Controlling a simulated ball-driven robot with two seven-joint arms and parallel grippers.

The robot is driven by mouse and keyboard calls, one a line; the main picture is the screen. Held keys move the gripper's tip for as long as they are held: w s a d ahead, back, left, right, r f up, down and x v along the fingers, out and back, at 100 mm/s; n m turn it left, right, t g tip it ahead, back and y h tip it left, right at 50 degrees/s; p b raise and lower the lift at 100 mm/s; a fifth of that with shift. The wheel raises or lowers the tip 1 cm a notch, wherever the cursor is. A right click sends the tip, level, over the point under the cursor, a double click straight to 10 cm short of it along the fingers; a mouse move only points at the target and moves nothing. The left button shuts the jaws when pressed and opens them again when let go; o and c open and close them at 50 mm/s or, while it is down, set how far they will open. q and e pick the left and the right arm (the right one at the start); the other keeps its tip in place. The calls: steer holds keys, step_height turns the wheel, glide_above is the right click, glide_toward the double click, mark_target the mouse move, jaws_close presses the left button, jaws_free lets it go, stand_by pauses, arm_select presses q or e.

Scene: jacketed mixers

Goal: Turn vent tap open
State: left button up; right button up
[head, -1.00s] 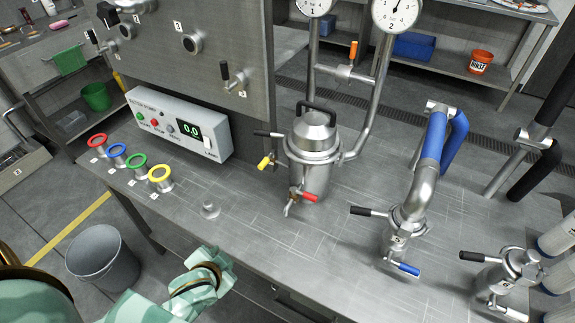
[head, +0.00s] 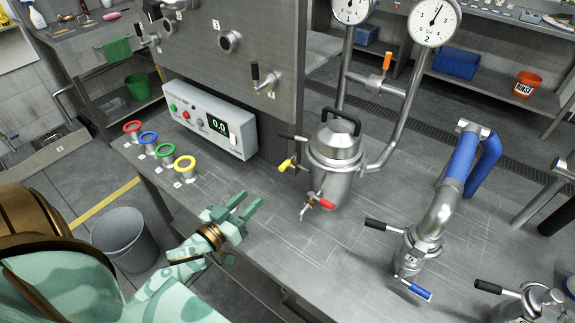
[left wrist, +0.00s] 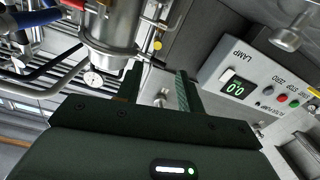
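A steel jacketed vessel (head: 336,158) stands on the bench. It bears a yellow-handled tap (head: 287,164), a red-handled tap (head: 323,202) and a black side lever (head: 293,137). An orange-handled tap (head: 387,61) sits on the gauge pipework above. No label shows which is the vent tap. My left gripper (head: 248,201) is over the bench's front edge, left of the vessel, open and empty. In the left wrist view its fingers (left wrist: 158,82) are spread, with the vessel (left wrist: 112,24) and yellow handle (left wrist: 157,45) beyond. My right gripper is not in view.
A control box (head: 211,120) reading 0.0 stands behind several coloured rings, including a yellow ring (head: 181,164). A blue-sleeved pipe (head: 461,165) with black and blue handles rises at right. A grey bin (head: 124,238) stands on the floor. The bench before the vessel is clear.

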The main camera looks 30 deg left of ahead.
mark_target(287, 164)
arm_select(q)
steer(key=w, duration=0.5)
steer(key=w+d+b, duration=0.1)
steer(key=w, duration=0.4)
steer(key=w+b, duration=0.1)
steer(key=w, duration=0.5)
steer(key=shift+w+d, duration=0.1)
steer(key=shift+d, duration=0.1)
steer(key=shift+c, duration=0.4)
jaws_close()
